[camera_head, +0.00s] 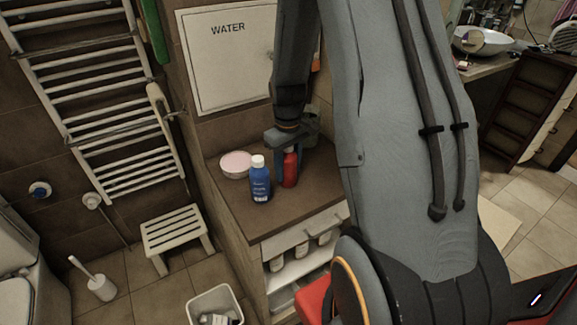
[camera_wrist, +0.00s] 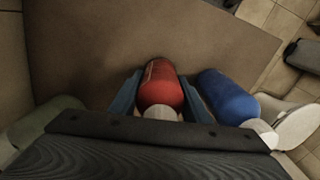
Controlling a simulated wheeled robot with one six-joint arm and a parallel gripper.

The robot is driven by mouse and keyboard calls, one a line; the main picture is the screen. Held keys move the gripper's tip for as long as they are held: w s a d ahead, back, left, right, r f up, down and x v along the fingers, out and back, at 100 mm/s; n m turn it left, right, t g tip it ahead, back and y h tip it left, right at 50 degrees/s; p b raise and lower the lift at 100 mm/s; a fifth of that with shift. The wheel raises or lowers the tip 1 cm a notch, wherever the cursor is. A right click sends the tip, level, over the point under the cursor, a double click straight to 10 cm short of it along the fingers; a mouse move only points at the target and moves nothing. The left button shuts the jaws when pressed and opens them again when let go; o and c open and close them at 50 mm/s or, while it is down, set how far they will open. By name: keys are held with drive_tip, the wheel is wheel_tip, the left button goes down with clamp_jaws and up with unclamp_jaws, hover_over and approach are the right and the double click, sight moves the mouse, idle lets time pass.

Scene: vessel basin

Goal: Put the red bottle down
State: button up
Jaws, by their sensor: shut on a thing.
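The red bottle (camera_head: 290,170) is upright at the brown counter top (camera_head: 312,201), just right of a blue bottle (camera_head: 260,182) with a white cap. My gripper (camera_head: 286,168) comes down from above and is shut on the red bottle. In the wrist view the red bottle (camera_wrist: 161,88) sits between the two blue fingers of my gripper (camera_wrist: 160,95). Its base looks on or very near the counter; I cannot tell if it touches. The blue bottle (camera_wrist: 229,97) stands close to the right finger in the wrist view.
A bowl with pinkish contents (camera_head: 236,164) is behind the blue bottle. A greenish container (camera_wrist: 42,118) is at the left of the wrist view. The counter's front part is clear. A white stool (camera_head: 177,230) and a bin (camera_head: 215,303) stand on the floor.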

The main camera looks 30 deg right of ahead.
drive_tip(key=shift+f, duration=0.1)
drive_tip(key=o, duration=0.7)
drive_tip(key=shift+f, duration=0.1)
drive_tip(key=o, duration=0.5)
